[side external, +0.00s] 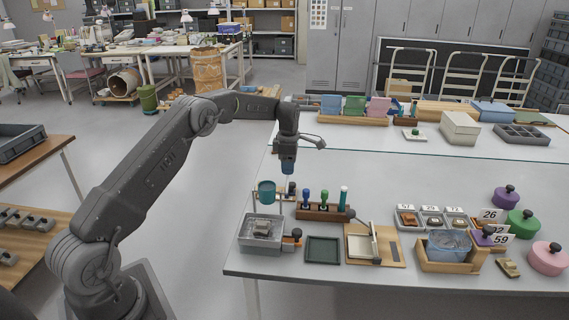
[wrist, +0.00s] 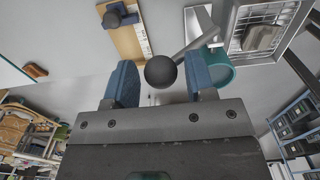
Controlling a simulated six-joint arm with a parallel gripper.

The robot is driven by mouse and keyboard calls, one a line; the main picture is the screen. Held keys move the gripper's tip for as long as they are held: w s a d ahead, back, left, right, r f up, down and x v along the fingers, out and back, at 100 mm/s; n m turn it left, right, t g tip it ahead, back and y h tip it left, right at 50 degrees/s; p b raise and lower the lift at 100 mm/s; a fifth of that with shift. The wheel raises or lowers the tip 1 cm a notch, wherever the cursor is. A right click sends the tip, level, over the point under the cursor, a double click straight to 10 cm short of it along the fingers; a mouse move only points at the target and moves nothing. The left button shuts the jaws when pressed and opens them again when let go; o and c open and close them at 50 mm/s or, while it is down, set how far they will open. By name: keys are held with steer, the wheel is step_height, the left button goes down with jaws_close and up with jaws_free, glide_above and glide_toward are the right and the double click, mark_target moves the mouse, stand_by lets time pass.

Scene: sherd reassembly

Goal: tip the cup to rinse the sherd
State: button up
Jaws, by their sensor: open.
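The teal cup (side external: 266,188) hangs over the left part of the work area, above a grey tub (side external: 245,247). In the wrist view the cup (wrist: 217,72) joins a grey lever that ends in a black ball knob (wrist: 160,71). The sherd (side external: 261,227) lies on a wire rack inside the tub; it also shows in the wrist view (wrist: 262,37). My gripper (side external: 288,171) points down, right of the cup. In the wrist view its blue fingers (wrist: 160,84) are open and apart, with the ball knob showing in the gap between them. I cannot tell how far the knob is below the fingertips.
A wooden rack (side external: 322,213) with several coloured-handled tools stands right of the cup. A dark green tray (side external: 322,250) and a wooden board (side external: 388,248) lie in front. A blue bin (side external: 448,246) and lidded pots (side external: 522,222) are further right. The table's middle is clear.

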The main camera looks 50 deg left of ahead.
steer(key=shift+s+d+r, duration=0.3)
steer(key=shift+s+d, duration=0.2)
steer(key=shift+s+d+r, duration=0.3)
steer(key=shift+s+d, duration=0.15)
steer(key=shift+s+d+r, duration=0.25)
steer(key=shift+s+d, duration=0.25)
steer(key=shift+s+d+r, duration=0.2)
steer(key=shift+s+d, duration=0.25)
steer(key=shift+s+d+f, duration=0.5)
steer(key=shift+s+d, duration=1.45)
steer(key=shift+r, duration=2.75)
